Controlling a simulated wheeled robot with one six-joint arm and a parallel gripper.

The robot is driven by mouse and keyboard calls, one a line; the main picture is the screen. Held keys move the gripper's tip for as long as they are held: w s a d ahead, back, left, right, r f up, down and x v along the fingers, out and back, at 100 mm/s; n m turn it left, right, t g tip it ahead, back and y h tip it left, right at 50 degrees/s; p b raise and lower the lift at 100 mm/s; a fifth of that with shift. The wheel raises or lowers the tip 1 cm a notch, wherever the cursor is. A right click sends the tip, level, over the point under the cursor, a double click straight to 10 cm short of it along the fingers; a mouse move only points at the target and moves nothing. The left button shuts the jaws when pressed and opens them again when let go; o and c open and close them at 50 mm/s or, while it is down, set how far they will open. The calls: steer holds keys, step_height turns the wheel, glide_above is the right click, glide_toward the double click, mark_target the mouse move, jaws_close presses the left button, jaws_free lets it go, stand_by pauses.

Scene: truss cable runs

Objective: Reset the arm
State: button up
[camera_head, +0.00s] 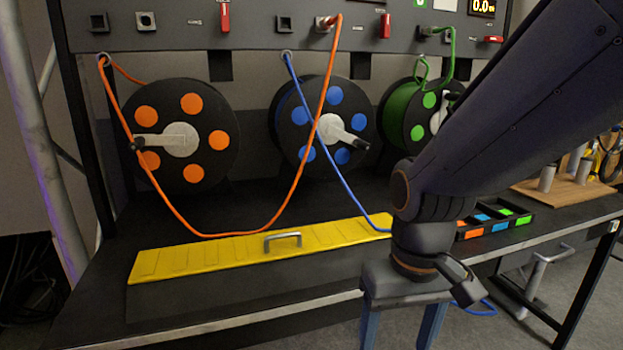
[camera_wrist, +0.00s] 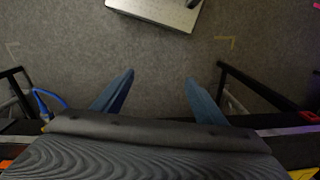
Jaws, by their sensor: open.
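My gripper (camera_head: 403,330) hangs down in front of the bench's front edge, at the right of the yellow cover. Its two blue fingers are apart with nothing between them. The wrist view shows the open fingers (camera_wrist: 158,95) above the grey floor. My arm crosses the right side of the head view and hides part of the bench and panel.
Orange (camera_head: 180,135), blue (camera_head: 325,120) and green (camera_head: 405,112) cable reels stand on the bench. An orange cable (camera_head: 225,236) loops to a panel socket. A blue cable (camera_head: 340,178) runs down behind my arm. The yellow cover (camera_head: 215,255) has a handle. A colour-marked tray (camera_head: 490,225) sits right.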

steer(key=d+r+m+p, duration=0.1)
steer(key=d+r+p, duration=0.5)
steer(key=p, duration=0.4)
steer(key=shift+s+d+m+p, duration=0.25)
steer(key=shift+m+p, duration=0.05)
steer(key=shift+m, duration=0.1)
steer(key=shift+r, duration=0.1)
